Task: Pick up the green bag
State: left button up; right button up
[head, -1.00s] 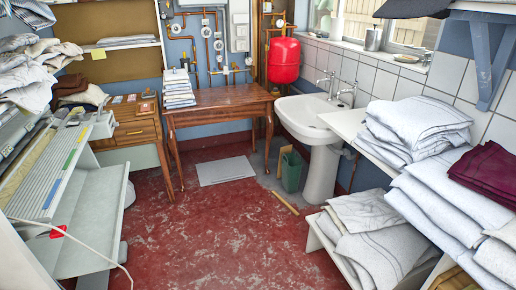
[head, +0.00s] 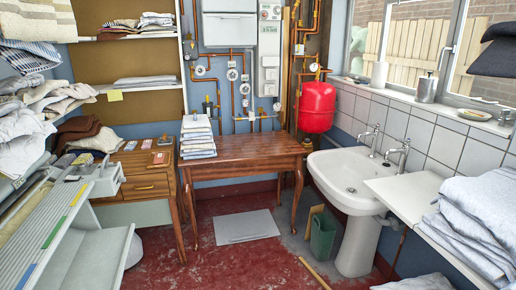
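A dark green open-topped container (head: 323,237) stands on the floor between the wooden table and the sink pedestal. A piece of brown cardboard (head: 313,218) shows behind its left side. It looks more like a small bin than a bag; I cannot tell which. No other green bag shows. Neither of my grippers is in the head view.
The wooden table (head: 245,150) bears a stack of folded cloths (head: 197,138). The white sink (head: 345,178) stands right of the container. A thin wooden strip (head: 314,272) and a grey mat (head: 246,226) lie on the red floor. The ironer (head: 45,230) fills the left side.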

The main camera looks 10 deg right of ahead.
aim_at(324, 230)
jog(key=i+z, duration=0.1)
jog(key=i, duration=0.8)
jog(key=i+j, duration=0.15)
jog(key=i, duration=0.8)
jog(key=i+j+z, duration=0.15)
jog(key=i, duration=0.75)
